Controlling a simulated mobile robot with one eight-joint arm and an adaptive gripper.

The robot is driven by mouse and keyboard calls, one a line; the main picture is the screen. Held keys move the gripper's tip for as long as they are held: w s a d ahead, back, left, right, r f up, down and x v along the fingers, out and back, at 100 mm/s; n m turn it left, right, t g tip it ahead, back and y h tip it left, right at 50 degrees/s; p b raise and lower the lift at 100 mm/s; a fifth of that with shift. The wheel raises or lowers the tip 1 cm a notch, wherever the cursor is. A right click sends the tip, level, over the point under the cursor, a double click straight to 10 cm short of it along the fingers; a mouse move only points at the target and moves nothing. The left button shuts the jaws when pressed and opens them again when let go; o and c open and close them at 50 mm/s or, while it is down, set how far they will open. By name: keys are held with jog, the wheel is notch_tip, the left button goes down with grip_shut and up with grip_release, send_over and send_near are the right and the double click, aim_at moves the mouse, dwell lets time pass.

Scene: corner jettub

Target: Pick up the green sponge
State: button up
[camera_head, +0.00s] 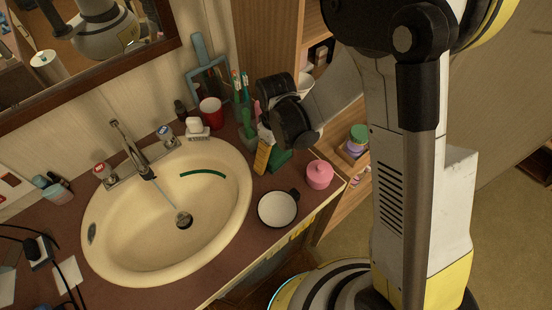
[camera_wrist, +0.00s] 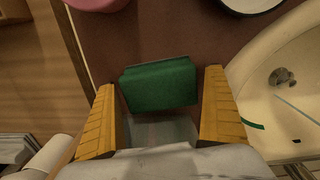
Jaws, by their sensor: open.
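The green sponge (camera_wrist: 160,86) lies on the brown counter in the wrist view. My gripper (camera_wrist: 160,95) is open, with one yellow finger on either side of the sponge's near part. There is a gap at the left finger, and the right finger is close to the sponge's right end. I cannot tell how high the fingertips are above the counter. In the head view the sponge (camera_head: 281,160) shows partly behind my gripper (camera_head: 264,156), right of the sink.
A white sink (camera_head: 150,235) is left of the sponge. A dark-rimmed white cup (camera_head: 277,209) and a pink jar (camera_head: 319,174) stand in front. A red cup (camera_head: 211,112) and toothbrushes (camera_head: 240,90) stand behind. Wooden shelves (camera_head: 345,125) rise at the right.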

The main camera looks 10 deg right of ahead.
aim_at(276, 152)
jog(key=c, duration=0.9)
jog(key=shift+c, duration=0.3)
jog(key=shift+r, duration=0.1)
jog(key=shift+r+p, duration=0.45)
jog(key=shift+r, duration=0.2)
notch_tip(276, 152, up, 3)
jog(key=shift+f+p, duration=0.1)
jog(key=shift+p, duration=0.6)
jog(key=s+d+r+p, duration=0.1)
jog(key=d+r, duration=0.1)
jog(key=d, duration=0.1)
jog(key=s+d+r+p, duration=0.1)
jog(key=s+d+r, duration=0.1)
jog(key=d, duration=0.2)
jog(key=s+d+r+p, duration=0.1)
jog(key=d+r, duration=0.2)
jog(key=shift+s+d+p, duration=0.3)
jog(key=shift+s+d, duration=0.1)
jog(key=shift+f, duration=0.1)
